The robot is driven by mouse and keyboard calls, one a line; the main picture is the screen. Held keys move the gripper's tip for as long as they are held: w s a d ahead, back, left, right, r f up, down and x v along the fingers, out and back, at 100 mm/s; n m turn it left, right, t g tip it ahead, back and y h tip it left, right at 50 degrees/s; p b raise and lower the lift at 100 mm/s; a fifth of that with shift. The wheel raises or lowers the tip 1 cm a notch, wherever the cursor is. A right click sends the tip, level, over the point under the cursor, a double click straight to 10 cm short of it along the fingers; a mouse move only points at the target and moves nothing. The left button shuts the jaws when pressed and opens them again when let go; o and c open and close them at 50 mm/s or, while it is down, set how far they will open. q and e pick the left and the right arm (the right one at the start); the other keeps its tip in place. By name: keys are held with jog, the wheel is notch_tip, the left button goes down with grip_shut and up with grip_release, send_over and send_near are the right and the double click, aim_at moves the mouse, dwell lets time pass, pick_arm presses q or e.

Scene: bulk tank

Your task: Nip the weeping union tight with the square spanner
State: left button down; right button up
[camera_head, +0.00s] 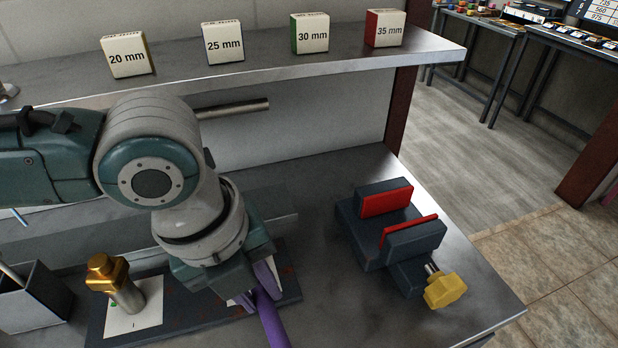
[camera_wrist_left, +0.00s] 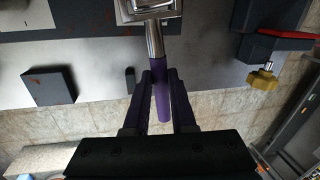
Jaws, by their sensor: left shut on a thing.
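My left gripper (camera_head: 260,285) is shut on the purple handle of a tool (camera_head: 273,322), above the front of the bench. In the left wrist view the fingers (camera_wrist_left: 160,80) close around the handle (camera_wrist_left: 163,103). A bright metal shaft runs from it to a square metal head (camera_wrist_left: 150,10), cut by the top edge. The head is hidden in the head view. A brass fitting (camera_head: 107,270) stands upright over a white card marked 1, left of the gripper and apart from it. I cannot tell whether it weeps. My right gripper is not in view.
A dark board (camera_head: 180,318) lies under the card. A grey open box (camera_head: 32,300) stands at left. A vise with red jaws (camera_head: 390,235) and yellow knob (camera_head: 445,290) sits at right. The shelf (camera_head: 270,75) above carries several size-marked blocks. Bench between gripper and vise is clear.

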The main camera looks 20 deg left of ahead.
pick_arm(q)
jog(key=a+m, duration=0.1)
jog(key=m, duration=0.1)
jog(key=s+a+m, duration=0.1)
jog(key=a+m, duration=0.1)
jog(key=s+a+m+g, duration=0.1)
jog(key=m, duration=0.1)
jog(key=shift+a+h, duration=0.3)
jog(key=shift+a, duration=0.05)
dwell(0.8)
jog(key=shift+d+r+n, duration=0.1)
jog(key=shift+d+n, duration=0.2)
notch_tip(320, 180, up, 7)
jog(key=p, duration=0.7)
dwell(0.6)
dwell(0.6)
